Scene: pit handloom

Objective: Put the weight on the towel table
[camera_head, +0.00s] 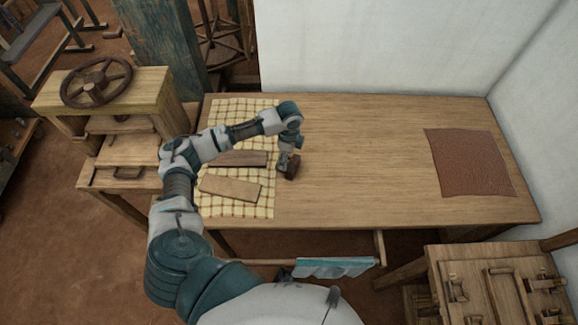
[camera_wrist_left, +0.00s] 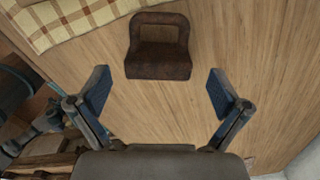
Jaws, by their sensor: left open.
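The weight (camera_head: 291,170) is a small dark brown block with a loop handle. It stands on the wooden table (camera_head: 370,150), just right of the checkered towel (camera_head: 236,209). In the left wrist view the weight (camera_wrist_left: 158,66) sits at top centre, its handle toward the towel (camera_wrist_left: 70,22). My left gripper (camera_head: 285,158) is right above and beside the weight in the head view. In the wrist view its open fingers (camera_wrist_left: 160,92) are spread wide with bare tabletop between them, and the weight lies beyond the fingertips. My right gripper is not in view.
Two flat wooden boards (camera_head: 230,188) lie on the towel. A brown leather-like sheet (camera_head: 468,162) lies at the table's right end. The middle of the table is clear. A wooden press with a handwheel (camera_head: 97,81) stands at left, and white walls border the back and right.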

